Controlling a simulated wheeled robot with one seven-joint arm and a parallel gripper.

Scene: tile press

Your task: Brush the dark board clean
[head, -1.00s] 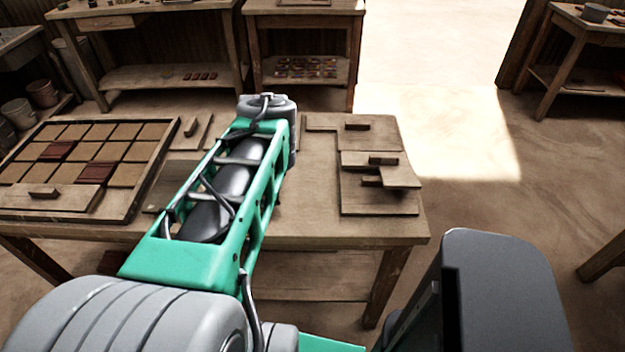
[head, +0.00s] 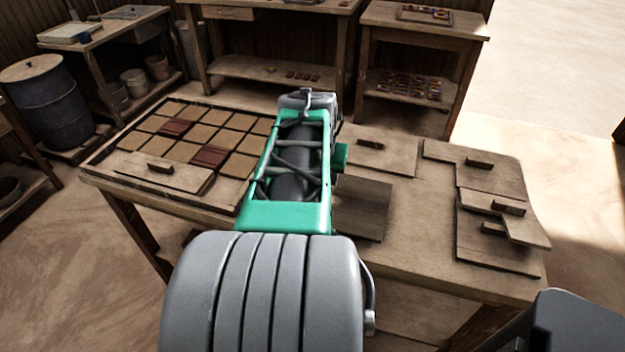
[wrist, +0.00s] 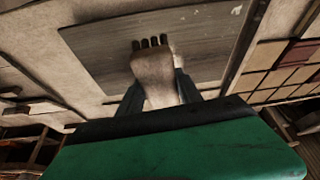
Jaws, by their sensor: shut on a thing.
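The dark board (head: 362,212) lies on the worktable, partly behind my arm in the head view. In the wrist view the dark board (wrist: 105,55) fills the upper middle, with a few small pale specks near its upper right corner. My gripper (wrist: 158,95) is shut on a brush (wrist: 154,72) with a pale wooden body and a row of dark bristle tufts. The bristle end is over the board; I cannot tell whether it touches. In the head view the brush and my gripper are hidden behind my arm.
A framed tray of tan and dark red tiles (head: 97,161) lies left of the board, with a handled wooden float (head: 140,174) on it. Several handled boards (head: 490,240) lie to the right, some overlapping. Bare tabletop (head: 415,215) shows between.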

